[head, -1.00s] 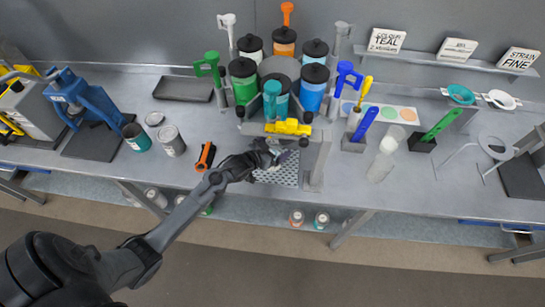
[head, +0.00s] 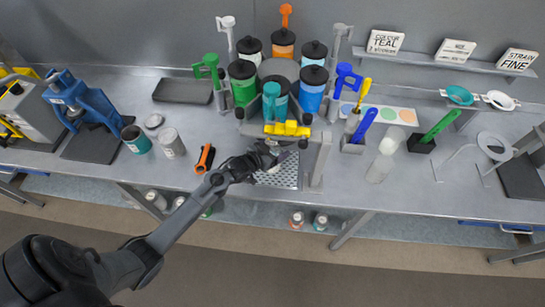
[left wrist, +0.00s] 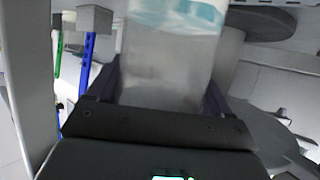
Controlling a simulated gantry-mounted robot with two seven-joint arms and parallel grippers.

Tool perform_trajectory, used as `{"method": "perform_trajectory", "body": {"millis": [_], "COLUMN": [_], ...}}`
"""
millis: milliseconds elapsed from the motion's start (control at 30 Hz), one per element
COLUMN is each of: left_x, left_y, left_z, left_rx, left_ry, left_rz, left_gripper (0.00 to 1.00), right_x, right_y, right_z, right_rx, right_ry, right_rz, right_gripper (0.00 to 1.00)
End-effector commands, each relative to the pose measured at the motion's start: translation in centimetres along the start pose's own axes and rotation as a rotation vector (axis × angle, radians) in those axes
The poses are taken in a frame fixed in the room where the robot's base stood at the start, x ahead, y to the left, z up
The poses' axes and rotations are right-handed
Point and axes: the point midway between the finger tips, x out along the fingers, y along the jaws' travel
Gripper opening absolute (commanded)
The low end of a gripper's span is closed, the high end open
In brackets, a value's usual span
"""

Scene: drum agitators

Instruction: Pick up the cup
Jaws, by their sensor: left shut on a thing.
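The cup (left wrist: 172,62) is translucent and fills the middle of the left wrist view, upright between the fingers. A teal band shows at its top; I cannot tell whether this is in the cup or behind it. My left gripper (head: 275,156) is shut on the cup, in front of the paint dispenser and over its perforated drip tray (head: 288,181). In the head view the gripper mostly hides the cup. I cannot tell whether the cup's base touches the tray. My right gripper is in neither view.
The dispenser's paint drums (head: 312,88) and yellow lever (head: 288,129) stand close behind my gripper. A dispenser leg (head: 320,160) is just right of it. An orange-handled tool (head: 205,158) lies to the left. Translucent cups (head: 379,169) stand further right.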

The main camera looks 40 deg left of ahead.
Motion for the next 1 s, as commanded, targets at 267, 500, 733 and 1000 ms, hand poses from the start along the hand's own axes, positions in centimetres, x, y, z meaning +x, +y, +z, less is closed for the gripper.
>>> {"method": "perform_trajectory", "body": {"millis": [267, 500, 733, 1000], "left_x": [-0.1, -0.3, -0.9, -2.7], "left_y": [0.0, -0.1, -0.1, 0.0], "left_z": [-0.2, -0.9, -2.3, -2.6], "left_rx": [0.000, 0.000, 0.001, 0.000], "left_ry": [0.002, 0.002, 0.003, 0.000], "left_rz": [0.000, -0.001, 0.000, 0.000], "left_gripper": [0.15, 0.15, 0.15, 0.15], "right_x": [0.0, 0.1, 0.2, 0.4], "right_y": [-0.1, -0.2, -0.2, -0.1], "right_z": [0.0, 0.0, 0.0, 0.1], "right_rx": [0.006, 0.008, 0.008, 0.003], "right_ry": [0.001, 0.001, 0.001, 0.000], "right_rz": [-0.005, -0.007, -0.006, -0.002], "right_gripper": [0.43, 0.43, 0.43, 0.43]}}
